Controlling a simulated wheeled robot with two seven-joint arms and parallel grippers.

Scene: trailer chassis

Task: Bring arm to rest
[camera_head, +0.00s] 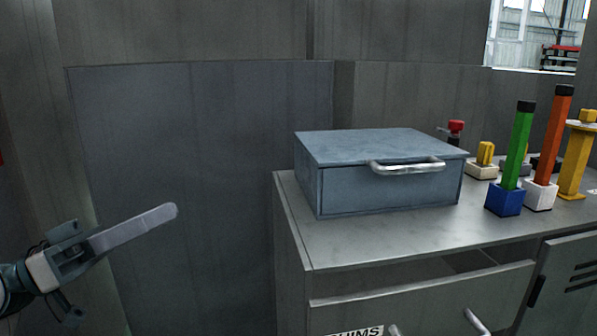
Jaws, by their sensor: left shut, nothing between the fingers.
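My left gripper (168,212) comes in from the lower left. Its long grey fingers are together, pointing right and slightly up, with nothing held. It is in free air in front of a dark grey panel, left of the cabinet and apart from it. My right gripper is not in view.
A grey metal cabinet (390,238) stands at right, its top drawer (430,285) partly open. On it are a blue-grey box (385,188) with a handle, a green post (518,145) in a blue base, an orange post (553,135) and a yellow stand (574,165).

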